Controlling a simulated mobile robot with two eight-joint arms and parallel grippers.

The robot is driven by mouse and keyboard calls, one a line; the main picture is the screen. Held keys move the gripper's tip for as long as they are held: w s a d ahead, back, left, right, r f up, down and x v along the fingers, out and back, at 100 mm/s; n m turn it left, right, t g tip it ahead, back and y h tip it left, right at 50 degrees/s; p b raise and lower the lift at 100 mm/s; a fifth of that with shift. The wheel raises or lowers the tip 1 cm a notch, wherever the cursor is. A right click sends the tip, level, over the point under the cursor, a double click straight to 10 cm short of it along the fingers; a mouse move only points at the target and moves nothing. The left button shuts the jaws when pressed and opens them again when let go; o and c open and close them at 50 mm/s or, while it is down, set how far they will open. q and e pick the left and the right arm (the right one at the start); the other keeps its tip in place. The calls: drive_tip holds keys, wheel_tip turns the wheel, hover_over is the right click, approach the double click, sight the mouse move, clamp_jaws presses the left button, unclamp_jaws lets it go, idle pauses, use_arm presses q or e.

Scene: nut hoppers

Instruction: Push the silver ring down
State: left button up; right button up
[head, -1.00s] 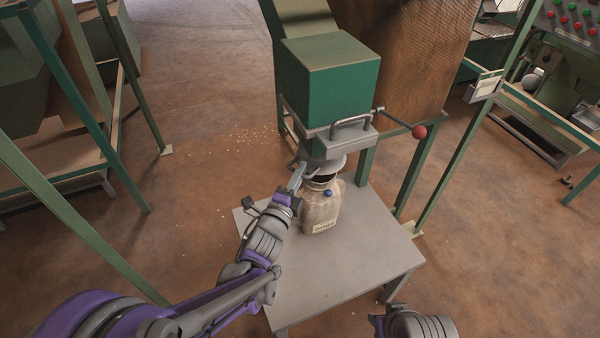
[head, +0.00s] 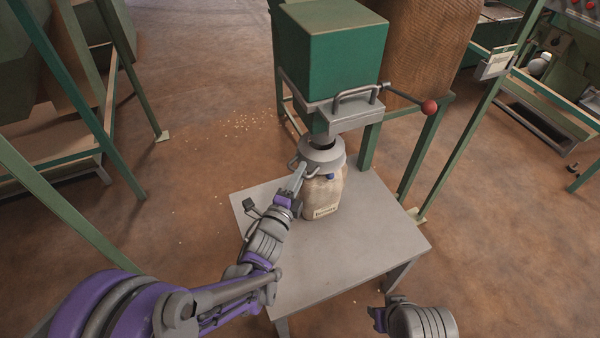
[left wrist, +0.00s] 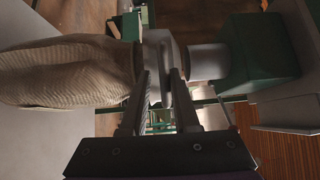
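The silver ring (head: 322,153) is a pale metal collar under the green hopper (head: 333,50). It sits over the top of the tan sack (head: 324,198), hiding the mouth. A dark stretch of spout shows above it. My left gripper (head: 297,177) is at the ring's left side, by its small handle. In the left wrist view its two fingers (left wrist: 160,100) are apart, with part of the ring (left wrist: 160,55) between their tips; whether they grip it is unclear. The sack (left wrist: 65,70) lies left of them there. My right gripper (head: 378,314) is low in the head view, away from the ring.
The sack stands on a grey table (head: 350,260) with bare top in front and to the right. A lever with a red knob (head: 430,107) sticks out right of the hopper. Green posts flank the table. Scattered nuts (head: 250,125) lie on the floor behind.

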use_arm(q)
drive_tip(key=shift+s, duration=0.1)
drive_tip(key=v, duration=1)
drive_tip(key=shift+s+a, duration=0.2)
drive_tip(key=shift+s, duration=0.05)
drive_tip(key=shift+a, duration=0.1)
